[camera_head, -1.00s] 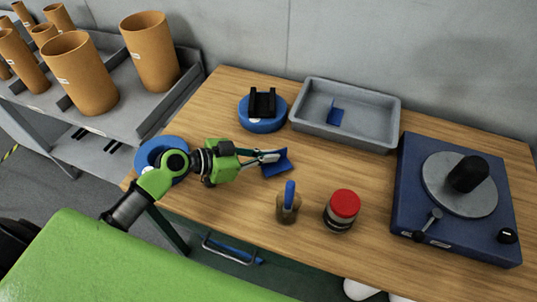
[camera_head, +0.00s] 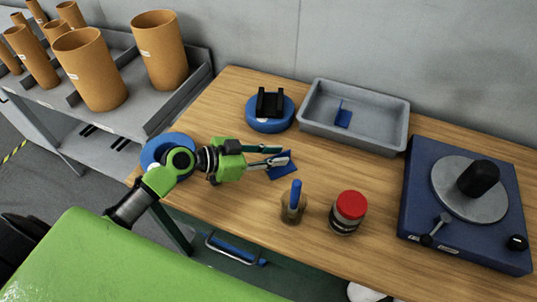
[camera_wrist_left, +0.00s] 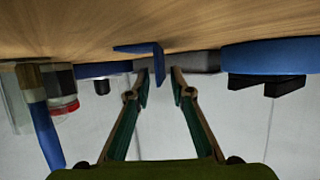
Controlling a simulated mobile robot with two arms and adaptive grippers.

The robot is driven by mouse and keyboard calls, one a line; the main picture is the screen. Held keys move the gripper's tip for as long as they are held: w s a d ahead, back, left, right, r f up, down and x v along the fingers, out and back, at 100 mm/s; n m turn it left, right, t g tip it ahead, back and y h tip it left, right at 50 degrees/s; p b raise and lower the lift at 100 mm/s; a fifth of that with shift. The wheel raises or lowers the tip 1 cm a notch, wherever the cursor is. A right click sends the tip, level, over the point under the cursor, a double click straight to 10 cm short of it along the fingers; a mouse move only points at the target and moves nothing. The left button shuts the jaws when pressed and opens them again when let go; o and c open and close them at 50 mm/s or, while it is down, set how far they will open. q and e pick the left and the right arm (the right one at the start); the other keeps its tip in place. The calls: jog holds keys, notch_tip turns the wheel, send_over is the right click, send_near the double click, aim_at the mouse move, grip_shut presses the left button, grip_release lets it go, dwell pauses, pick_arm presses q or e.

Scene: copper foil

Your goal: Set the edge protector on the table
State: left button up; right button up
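A blue angled edge protector (camera_head: 284,168) rests on the wooden table (camera_head: 222,122) left of centre. In the left wrist view its upright flange (camera_wrist_left: 158,66) stands between my fingertips, with a gap visible on each side. My left gripper (camera_head: 279,154) is open around that flange; its fingers also show in the left wrist view (camera_wrist_left: 160,88). The fingers hide part of the protector in the head view. My right gripper is not in view.
A grey tray (camera_head: 384,138) holding a similar blue piece (camera_head: 343,117) stands behind. Near are a blue roll with black holder (camera_head: 270,107), a blue ring (camera_head: 158,142), a blue-handled brush (camera_head: 295,203), a red-lidded jar (camera_head: 348,210) and a blue turntable (camera_head: 418,190).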

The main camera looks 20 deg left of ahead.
pick_arm(q)
jog(key=shift+s+d+f, duration=0.2)
jog(key=shift+s+f, duration=0.15)
jog(key=shift+f, duration=0.2)
jog(key=shift+w+r+p, duration=0.1)
jog(key=shift+r+p, duration=0.2)
jog(key=shift+p, duration=0.4)
jog(key=b+v, duration=0.3)
jog(key=v, duration=0.8)
jog(key=shift+w+a+r, duration=0.1)
jog(key=shift+w+r, duration=0.05)
jog(key=shift+w, duration=0.1)
jog(key=shift+s+a+r, duration=0.3)
jog(key=shift+a+r, duration=0.1)
